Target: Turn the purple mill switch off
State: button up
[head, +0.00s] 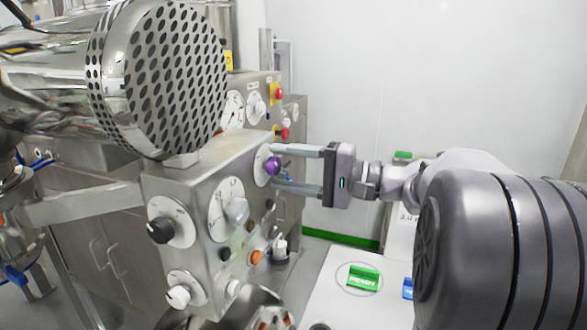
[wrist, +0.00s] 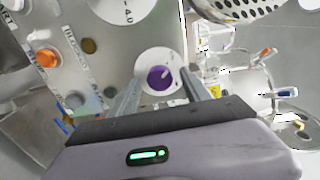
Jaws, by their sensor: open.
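The purple mill switch (head: 272,166) is a round knob on a white dial plate at the upper right of the steel control panel. It also shows in the wrist view (wrist: 158,77), with a light pointer mark on its upper right. My gripper (head: 272,168) is open, its two fingers reaching toward the panel above and below the knob in the head view. In the wrist view the fingertips (wrist: 160,84) lie on either side of the knob, with gaps visible. Whether either finger touches the knob or plate cannot be told.
The panel (head: 205,187) also carries a black knob (head: 160,230), a grey knob (head: 237,210), a white knob (head: 179,296) and an orange button (head: 257,257). A perforated steel drum (head: 175,80) overhangs it. A white surface with a green block (head: 363,277) lies at lower right.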

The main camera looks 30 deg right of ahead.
jog(key=p+v, duration=0.3)
jog(key=v, duration=1.4)
jog(key=shift+s, duration=0.2)
jog(key=shift+d, duration=0.15)
